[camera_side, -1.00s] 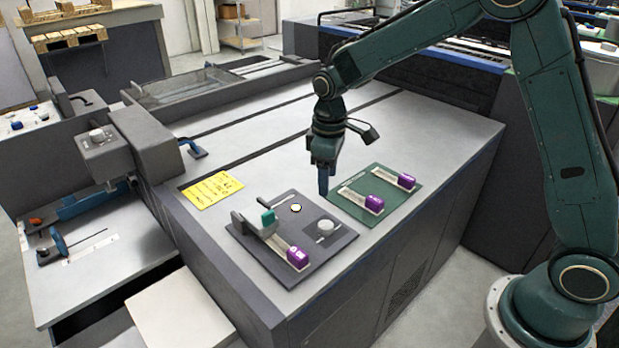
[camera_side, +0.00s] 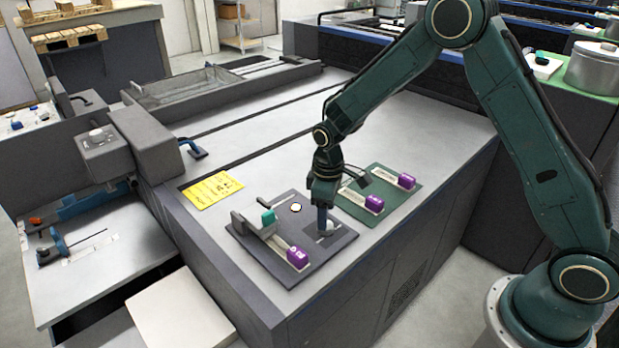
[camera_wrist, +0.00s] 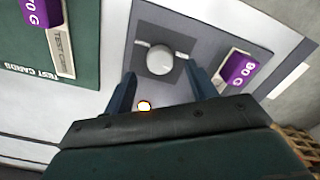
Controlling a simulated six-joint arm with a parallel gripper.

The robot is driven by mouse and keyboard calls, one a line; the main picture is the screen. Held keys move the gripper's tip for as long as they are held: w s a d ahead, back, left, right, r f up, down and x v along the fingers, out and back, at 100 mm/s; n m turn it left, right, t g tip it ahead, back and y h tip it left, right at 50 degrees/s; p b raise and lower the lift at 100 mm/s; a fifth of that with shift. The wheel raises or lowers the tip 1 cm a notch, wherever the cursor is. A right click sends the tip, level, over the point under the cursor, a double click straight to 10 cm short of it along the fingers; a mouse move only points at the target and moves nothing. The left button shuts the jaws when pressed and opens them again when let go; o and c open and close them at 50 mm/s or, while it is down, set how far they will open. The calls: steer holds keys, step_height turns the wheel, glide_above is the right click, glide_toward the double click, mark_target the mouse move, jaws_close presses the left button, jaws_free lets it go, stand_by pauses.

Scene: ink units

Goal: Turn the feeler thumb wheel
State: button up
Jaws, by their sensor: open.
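The feeler thumb wheel is a round pale knob (camera_wrist: 160,60) on a dark square of the grey plate (camera_side: 270,260). In the side view the knob (camera_side: 328,227) is partly hidden by my gripper (camera_side: 323,222). In the wrist view my gripper (camera_wrist: 160,88) is open, with one blue finger on each side of the knob's near edge. The jaws hold nothing. The fingertips are close to the knob; I cannot tell whether they touch it. A small lit lamp (camera_side: 296,208) glows on the plate, and it also shows in the wrist view (camera_wrist: 144,106).
The grey plate also carries a teal-tipped block (camera_side: 268,217) and a purple 90 G piece (camera_side: 298,257). A green board (camera_side: 385,215) with two purple-ended cards lies to the right. A yellow note (camera_side: 212,190) lies to the left.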

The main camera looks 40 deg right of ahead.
steer(key=shift+f, duration=1.8)
steer(key=c, duration=1)
